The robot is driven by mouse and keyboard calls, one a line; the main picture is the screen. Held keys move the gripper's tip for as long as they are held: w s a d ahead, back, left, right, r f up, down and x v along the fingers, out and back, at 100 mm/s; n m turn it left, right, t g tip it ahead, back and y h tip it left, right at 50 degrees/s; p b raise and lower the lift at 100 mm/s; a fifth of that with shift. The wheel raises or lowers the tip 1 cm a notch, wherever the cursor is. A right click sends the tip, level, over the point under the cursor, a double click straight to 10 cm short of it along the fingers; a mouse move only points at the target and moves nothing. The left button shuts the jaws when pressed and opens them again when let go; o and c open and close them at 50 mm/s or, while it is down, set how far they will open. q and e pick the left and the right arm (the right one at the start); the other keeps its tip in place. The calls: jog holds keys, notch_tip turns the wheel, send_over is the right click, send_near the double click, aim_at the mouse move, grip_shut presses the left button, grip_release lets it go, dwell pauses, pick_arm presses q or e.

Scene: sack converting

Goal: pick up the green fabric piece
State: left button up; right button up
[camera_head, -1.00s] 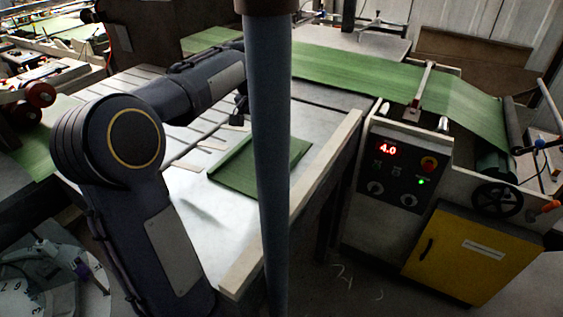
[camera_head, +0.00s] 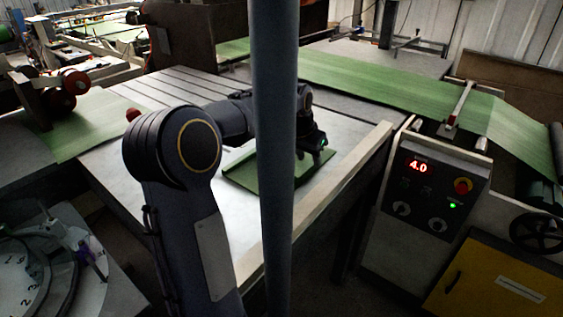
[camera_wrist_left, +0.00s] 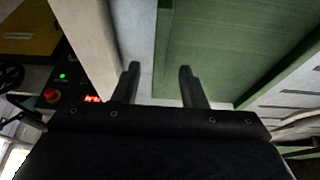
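The green fabric piece (camera_head: 241,176) lies flat on the pale table (camera_head: 232,222), partly hidden behind the vertical blue-grey post in the head view. It fills the upper right of the left wrist view (camera_wrist_left: 225,45). My left gripper (camera_head: 316,152) is over the far right part of the piece in the head view. In the left wrist view its two fingers (camera_wrist_left: 158,85) are apart with nothing between them. Contact cannot be told. My right gripper is out of view.
A pale raised rail (camera_head: 330,190) runs along the table's right edge. Beyond it stands a control box (camera_head: 432,190) with a red "4.0" display and a yellow cabinet (camera_head: 490,285). A green web (camera_head: 400,85) crosses behind. The table's front left is clear.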

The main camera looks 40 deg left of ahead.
aim_at(310, 165)
pick_arm(q)
jog(key=shift+x, duration=1.7)
jog(key=shift+s+d+f, duration=0.1)
jog(key=shift+f, duration=0.05)
grip_shut()
